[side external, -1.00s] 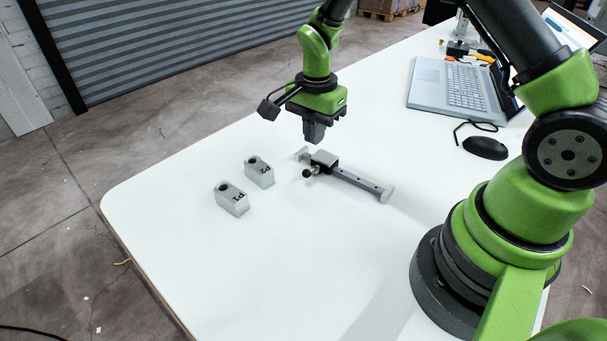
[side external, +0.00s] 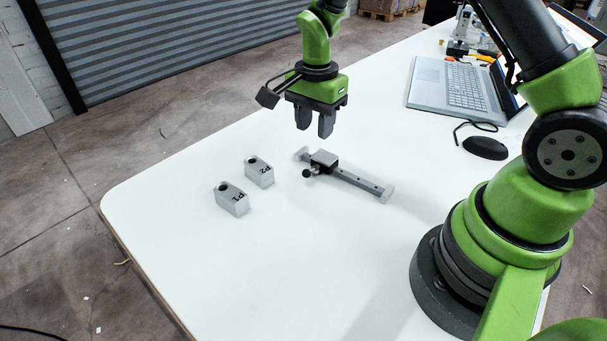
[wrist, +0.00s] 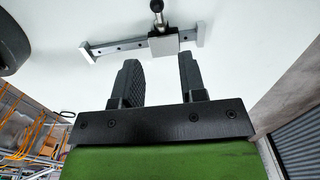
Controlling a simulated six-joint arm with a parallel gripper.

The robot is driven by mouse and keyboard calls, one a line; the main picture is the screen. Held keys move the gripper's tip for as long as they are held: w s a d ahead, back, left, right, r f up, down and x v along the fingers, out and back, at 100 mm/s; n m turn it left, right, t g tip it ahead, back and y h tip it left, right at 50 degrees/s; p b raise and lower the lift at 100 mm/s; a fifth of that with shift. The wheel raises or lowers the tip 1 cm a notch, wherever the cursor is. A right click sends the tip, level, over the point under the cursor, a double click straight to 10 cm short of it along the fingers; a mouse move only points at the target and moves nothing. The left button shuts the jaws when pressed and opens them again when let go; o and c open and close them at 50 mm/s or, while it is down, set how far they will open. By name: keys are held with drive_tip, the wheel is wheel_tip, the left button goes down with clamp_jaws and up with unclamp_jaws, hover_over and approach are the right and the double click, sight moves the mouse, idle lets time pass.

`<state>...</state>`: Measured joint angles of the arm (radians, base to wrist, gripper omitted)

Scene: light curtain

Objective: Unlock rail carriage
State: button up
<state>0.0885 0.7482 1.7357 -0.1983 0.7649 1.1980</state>
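The rail (side external: 360,181) is a grey bar with raised end plates, lying on the white table. Its dark carriage (side external: 324,158) sits near the far-left end, with a black-knobbed pin (side external: 308,172) on its near side. In the wrist view the rail (wrist: 115,45), the carriage (wrist: 164,46) and the pin (wrist: 157,10) show beyond the fingers. My gripper (side external: 314,133) is above the table, just behind and above the carriage, touching nothing. Its fingers (wrist: 160,78) are apart and empty.
Two grey blocks marked P1 (side external: 233,203) and P2 (side external: 260,175), each with a hole, stand left of the rail. A laptop (side external: 455,85) and a black mouse (side external: 486,147) lie to the right. The table front is clear.

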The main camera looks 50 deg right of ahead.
drive_tip(key=shift+r, duration=2.05)
